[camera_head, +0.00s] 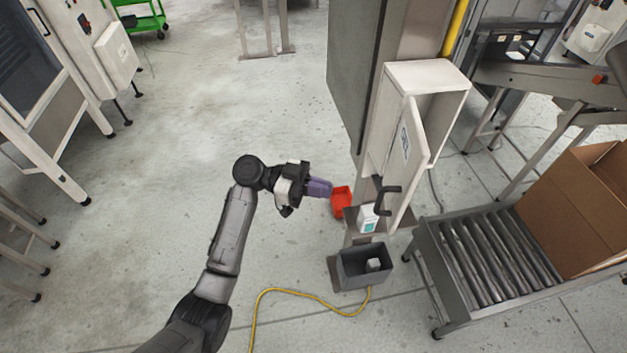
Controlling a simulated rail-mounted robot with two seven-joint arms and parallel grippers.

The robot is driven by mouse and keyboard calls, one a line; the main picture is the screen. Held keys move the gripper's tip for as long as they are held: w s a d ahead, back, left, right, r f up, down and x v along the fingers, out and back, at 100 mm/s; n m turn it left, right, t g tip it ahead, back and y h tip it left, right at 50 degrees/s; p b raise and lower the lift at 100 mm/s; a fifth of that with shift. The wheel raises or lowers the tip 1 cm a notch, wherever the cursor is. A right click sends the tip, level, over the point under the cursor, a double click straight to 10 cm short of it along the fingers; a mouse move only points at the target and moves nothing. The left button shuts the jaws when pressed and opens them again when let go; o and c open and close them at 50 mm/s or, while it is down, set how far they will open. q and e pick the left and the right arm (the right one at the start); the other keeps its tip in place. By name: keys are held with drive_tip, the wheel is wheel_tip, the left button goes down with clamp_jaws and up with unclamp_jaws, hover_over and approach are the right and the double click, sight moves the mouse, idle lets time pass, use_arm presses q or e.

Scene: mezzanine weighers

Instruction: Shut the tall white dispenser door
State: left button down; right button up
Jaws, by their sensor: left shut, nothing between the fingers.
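The tall white dispenser (428,76) stands on a post right of centre. Its white door (413,163) is ajar, with a gap showing between the door and the cabinet's right side. My left gripper (328,188) has purple fingers, which are shut and empty. In the picture it is left of the dispenser's lower part, apart from the door handle. My right gripper is out of view.
A white box (367,217) sits under the door, above a dark grey bin (365,268). A roller conveyor (490,262) with a cardboard box (580,215) stands at right. A yellow cable (300,291) crosses the floor.

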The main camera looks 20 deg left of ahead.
use_arm(q)
drive_tip(key=w+d+p, duration=0.1)
drive_tip(key=d+p, duration=0.2)
drive_tip(key=d, duration=0.6)
drive_tip(key=shift+d, duration=0.2)
